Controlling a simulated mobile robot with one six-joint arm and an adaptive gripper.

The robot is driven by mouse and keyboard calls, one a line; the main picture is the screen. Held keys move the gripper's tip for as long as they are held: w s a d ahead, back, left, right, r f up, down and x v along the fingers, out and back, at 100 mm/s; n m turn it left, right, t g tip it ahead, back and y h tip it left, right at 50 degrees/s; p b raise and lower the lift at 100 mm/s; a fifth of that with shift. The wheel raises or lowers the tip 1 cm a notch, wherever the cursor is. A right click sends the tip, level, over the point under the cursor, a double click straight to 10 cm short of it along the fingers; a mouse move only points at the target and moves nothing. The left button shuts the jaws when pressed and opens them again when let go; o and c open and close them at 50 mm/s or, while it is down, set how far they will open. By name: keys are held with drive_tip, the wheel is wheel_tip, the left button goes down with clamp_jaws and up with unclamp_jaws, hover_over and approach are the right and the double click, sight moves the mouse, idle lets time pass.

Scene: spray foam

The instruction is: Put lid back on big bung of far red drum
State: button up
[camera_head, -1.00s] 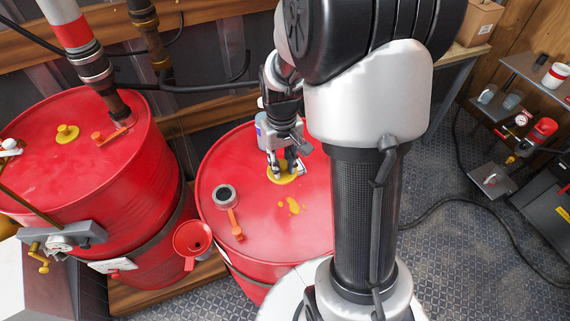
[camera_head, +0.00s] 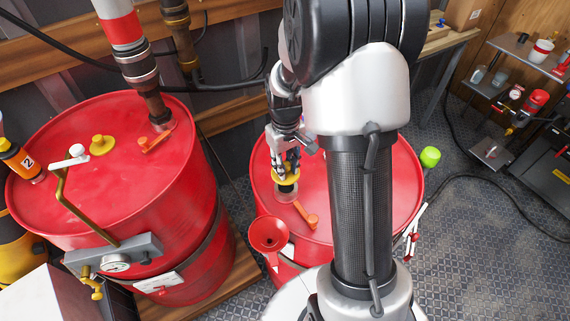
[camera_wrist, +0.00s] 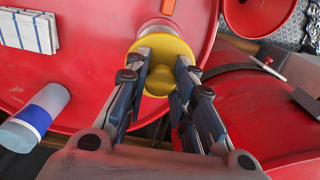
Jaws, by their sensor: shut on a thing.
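My gripper (camera_head: 286,168) is shut on a round yellow lid (camera_head: 285,184), which also shows between the fingers in the wrist view (camera_wrist: 165,55). The lid is over the grey big bung ring (camera_head: 287,196) on top of the right-hand red drum (camera_head: 385,185). The lid hides much of the ring. I cannot tell whether the lid touches it. An orange handled tool (camera_head: 307,215) lies on the drum top beside the bung. My arm hides part of this drum.
A red funnel (camera_head: 268,234) hangs at the drum's front left. Another red drum (camera_head: 165,225) with a pump pipe (camera_head: 135,60) stands left. The wrist view shows a striped cloth (camera_wrist: 28,30) and a blue-banded can (camera_wrist: 35,118) on the drum top.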

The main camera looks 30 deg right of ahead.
drive_tip(key=shift+d+f+b, duration=0.15)
drive_tip(key=shift+f+b, duration=0.25)
drive_tip(key=shift+f, duration=0.2)
drive_tip(key=shift+f+b, duration=1.8)
drive_tip(key=shift+f, duration=0.65)
drive_tip(key=shift+f, duration=0.2)
idle(0.3)
drive_tip(key=o, duration=1)
drive_tip(key=o, duration=0.5)
drive_tip(key=shift+r, duration=0.1)
